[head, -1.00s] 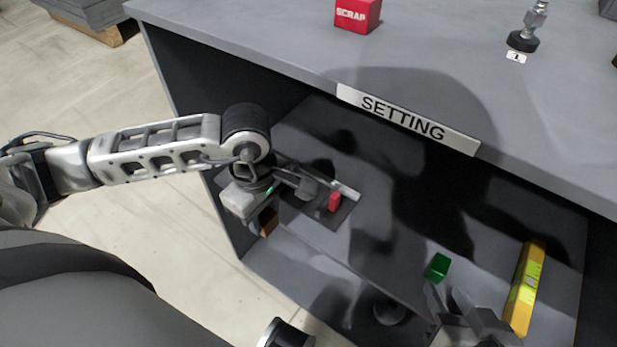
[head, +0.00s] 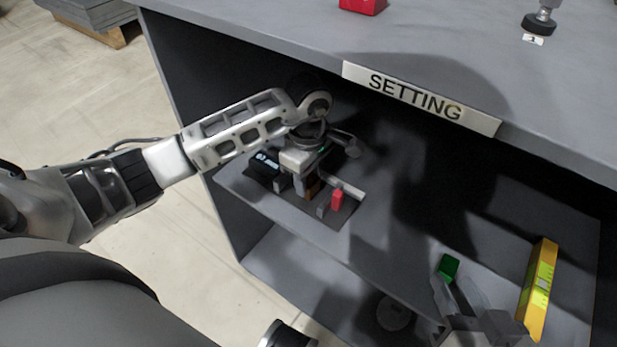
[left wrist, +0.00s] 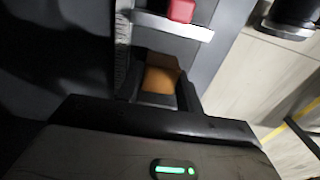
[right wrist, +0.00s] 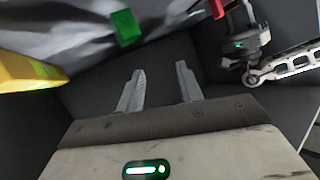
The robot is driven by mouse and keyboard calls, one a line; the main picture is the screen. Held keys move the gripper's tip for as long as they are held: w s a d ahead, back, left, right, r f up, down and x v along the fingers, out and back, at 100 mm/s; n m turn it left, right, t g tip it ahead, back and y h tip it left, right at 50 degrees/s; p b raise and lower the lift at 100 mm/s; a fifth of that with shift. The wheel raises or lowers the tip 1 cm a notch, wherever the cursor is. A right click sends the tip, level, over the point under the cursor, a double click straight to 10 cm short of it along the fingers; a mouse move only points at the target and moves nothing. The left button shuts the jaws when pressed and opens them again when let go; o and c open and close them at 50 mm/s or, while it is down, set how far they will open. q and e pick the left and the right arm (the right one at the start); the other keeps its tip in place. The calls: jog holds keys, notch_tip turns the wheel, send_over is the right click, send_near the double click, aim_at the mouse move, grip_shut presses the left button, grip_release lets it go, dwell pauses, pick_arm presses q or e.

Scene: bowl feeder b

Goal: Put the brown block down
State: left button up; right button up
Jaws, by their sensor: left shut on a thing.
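The brown block (head: 312,188) is between the fingers of my left gripper (head: 302,196), which is shut on it over the dark plate (head: 335,218) on the shelf. In the left wrist view the brown block (left wrist: 160,80) shows between the dark fingers, near a pale bar (left wrist: 170,26). I cannot tell whether it touches the plate. My right gripper (head: 457,293) is low at the front right, below a green block (head: 448,267). The right wrist view shows its two fingers (right wrist: 160,85) apart with nothing between them.
A red block (head: 337,198) stands on the plate beside the left gripper. A black device (head: 265,165) lies left of it. A yellow level (head: 540,287) lies at the right. The tabletop edge with a SETTING sign (head: 420,98) overhangs the shelf. Bare shelf lies between plate and green block.

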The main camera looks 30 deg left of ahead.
pick_arm(q)
jog(key=o, duration=1.1)
jog(key=shift+c, duration=0.2)
jog(key=shift+r, duration=0.1)
